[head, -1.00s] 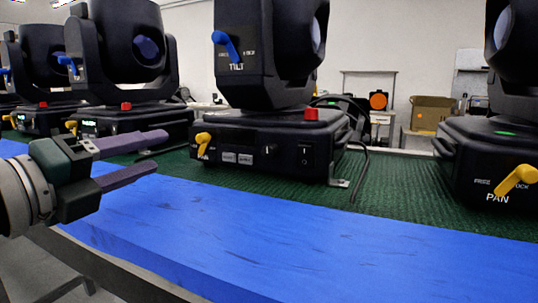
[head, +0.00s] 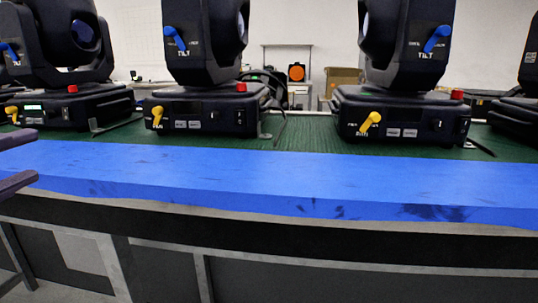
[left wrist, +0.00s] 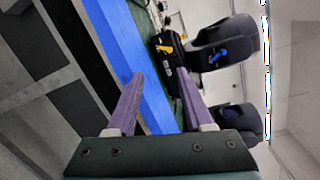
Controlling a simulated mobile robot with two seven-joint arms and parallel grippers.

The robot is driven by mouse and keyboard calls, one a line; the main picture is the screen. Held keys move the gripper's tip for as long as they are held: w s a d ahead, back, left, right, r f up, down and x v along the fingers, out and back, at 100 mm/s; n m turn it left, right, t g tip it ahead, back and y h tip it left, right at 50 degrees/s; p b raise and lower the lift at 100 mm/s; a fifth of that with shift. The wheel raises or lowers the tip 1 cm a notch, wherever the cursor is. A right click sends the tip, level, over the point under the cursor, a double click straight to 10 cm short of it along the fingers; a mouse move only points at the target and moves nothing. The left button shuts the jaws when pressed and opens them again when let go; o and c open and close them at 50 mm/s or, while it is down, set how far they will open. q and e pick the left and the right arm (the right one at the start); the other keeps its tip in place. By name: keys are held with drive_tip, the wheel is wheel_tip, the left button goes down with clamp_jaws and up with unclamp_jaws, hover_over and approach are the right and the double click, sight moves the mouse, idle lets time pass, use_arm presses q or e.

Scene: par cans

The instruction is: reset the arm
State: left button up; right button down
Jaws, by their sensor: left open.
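My left gripper (head: 20,160) shows only as two purple fingertips at the left edge of the head view. In the left wrist view its two purple fingers (left wrist: 160,102) are spread apart with nothing between them. The gripper is clear of the lights, in front of the blue table edge. My right gripper is in neither view.
Several black moving-head lights, among them one at centre left (head: 205,105) and one at centre right (head: 402,115), stand on a green mat (head: 300,132). A blue strip (head: 270,178) runs along the bench front and is bare. A cardboard box (head: 343,77) is behind.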

use_arm(q)
drive_tip(key=s+d+r+n+g+h+p, duration=0.1)
drive_tip(key=s+d+r+n+g+p, duration=0.1)
drive_tip(key=s+d+n+g+p, duration=0.65)
drive_tip(key=s+d+r+n+g+p, duration=0.1)
drive_tip(key=s+d+n+g+p, duration=0.35)
drive_tip(key=s+n+p, duration=0.75)
wheel_tip(320, 180, up, 36)
drive_tip(key=a+m+p, duration=0.1)
drive_tip(key=p, duration=3.4)
drive_tip(key=shift+r+m+g, duration=0.15)
drive_tip(key=shift+m+g, duration=0.15)
drive_tip(key=shift+m, duration=0.05)
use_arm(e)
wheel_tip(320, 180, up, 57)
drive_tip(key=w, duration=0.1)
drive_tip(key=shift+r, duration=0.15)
use_arm(q)
drive_tip(key=shift+s, duration=0.1)
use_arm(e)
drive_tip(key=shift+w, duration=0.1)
